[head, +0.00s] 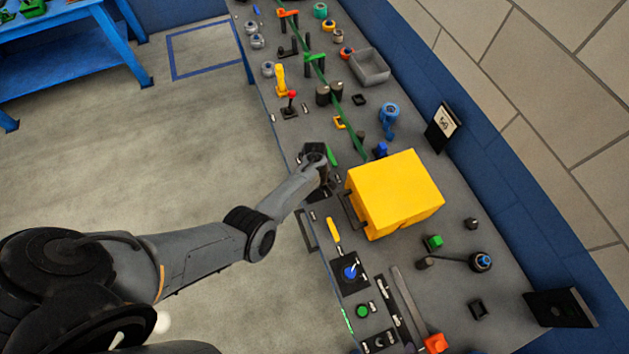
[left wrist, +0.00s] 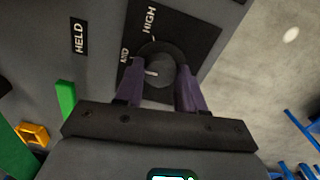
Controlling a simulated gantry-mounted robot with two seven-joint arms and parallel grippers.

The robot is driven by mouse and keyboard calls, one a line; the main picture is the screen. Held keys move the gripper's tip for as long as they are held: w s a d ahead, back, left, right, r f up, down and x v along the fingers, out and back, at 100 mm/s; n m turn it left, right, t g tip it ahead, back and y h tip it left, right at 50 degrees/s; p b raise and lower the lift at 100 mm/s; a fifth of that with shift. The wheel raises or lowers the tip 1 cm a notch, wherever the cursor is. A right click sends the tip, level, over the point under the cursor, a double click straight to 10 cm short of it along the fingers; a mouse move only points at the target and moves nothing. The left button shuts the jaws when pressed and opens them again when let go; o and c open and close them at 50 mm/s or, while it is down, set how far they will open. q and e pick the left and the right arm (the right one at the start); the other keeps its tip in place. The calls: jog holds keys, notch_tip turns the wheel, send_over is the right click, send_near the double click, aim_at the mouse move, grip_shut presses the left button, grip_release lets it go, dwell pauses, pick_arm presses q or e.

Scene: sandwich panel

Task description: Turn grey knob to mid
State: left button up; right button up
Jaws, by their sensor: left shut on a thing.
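The dark grey knob (left wrist: 158,66) sits on a black square plate (left wrist: 196,28) in the left wrist view. A white mark on the knob's face points left. My right gripper does not show.
A large yellow box (head: 395,193) stands close to the right of my left gripper on the grey panel (head: 480,300). A green piece (left wrist: 66,97) is beside the gripper.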

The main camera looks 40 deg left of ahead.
pick_arm(q)
jog(key=o, duration=1)
jog(key=shift+o, duration=0.2)
notch_tip(320, 180, up, 11)
jog(key=p, duration=0.3)
jog(key=shift+f, duration=0.15)
